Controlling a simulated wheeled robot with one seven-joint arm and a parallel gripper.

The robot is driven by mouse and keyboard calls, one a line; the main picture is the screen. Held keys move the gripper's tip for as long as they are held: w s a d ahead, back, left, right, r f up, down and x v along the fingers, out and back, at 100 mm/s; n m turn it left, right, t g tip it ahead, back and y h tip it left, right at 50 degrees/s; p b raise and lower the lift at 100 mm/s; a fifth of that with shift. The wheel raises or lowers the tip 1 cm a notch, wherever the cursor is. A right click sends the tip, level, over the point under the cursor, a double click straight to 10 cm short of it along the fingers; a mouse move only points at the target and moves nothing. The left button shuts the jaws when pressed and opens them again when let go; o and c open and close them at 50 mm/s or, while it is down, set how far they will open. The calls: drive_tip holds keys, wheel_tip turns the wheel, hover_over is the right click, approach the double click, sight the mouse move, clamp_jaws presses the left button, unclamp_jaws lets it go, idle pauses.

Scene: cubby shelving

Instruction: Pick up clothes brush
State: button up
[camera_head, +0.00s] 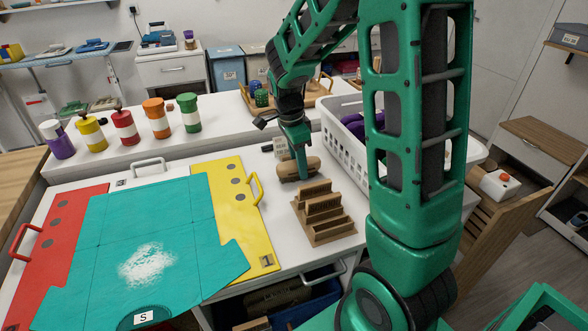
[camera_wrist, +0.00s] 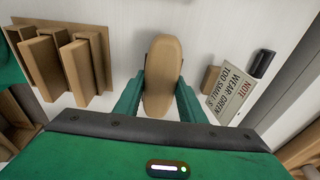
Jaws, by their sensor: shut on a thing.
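The clothes brush (camera_wrist: 163,65) is a tan, rounded oblong wooden piece. In the wrist view it lies lengthwise between the two green fingers of my gripper (camera_wrist: 160,95), which are shut on its sides. In the head view the brush (camera_head: 308,166) is on or just above the white table, to the right of the teal cloth, and my gripper (camera_head: 298,165) reaches down onto it from above. Whether the brush touches the table cannot be told. Its underside is hidden.
A wooden slotted rack (camera_head: 324,213) stands just in front of the brush. A white basket (camera_head: 345,150) is close on the right. A note card (camera_wrist: 232,88) and a small black object (camera_wrist: 262,64) lie beside the brush. The teal cloth (camera_head: 150,220) with white powder covers the left.

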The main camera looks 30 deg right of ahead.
drive_tip(key=shift+w+r, duration=0.1)
drive_tip(key=shift+r, duration=0.4)
wheel_tip(320, 180, up, 3)
drive_tip(key=shift+w+r, duration=0.1)
drive_tip(key=shift+r, duration=0.1)
drive_tip(key=w+d+r, duration=0.1)
drive_tip(key=w+r, duration=0.5)
drive_tip(key=w, duration=0.5)
drive_tip(key=shift+w+d+r, duration=0.15)
drive_tip(key=shift+d+r, duration=0.1)
drive_tip(key=shift+r, duration=0.05)
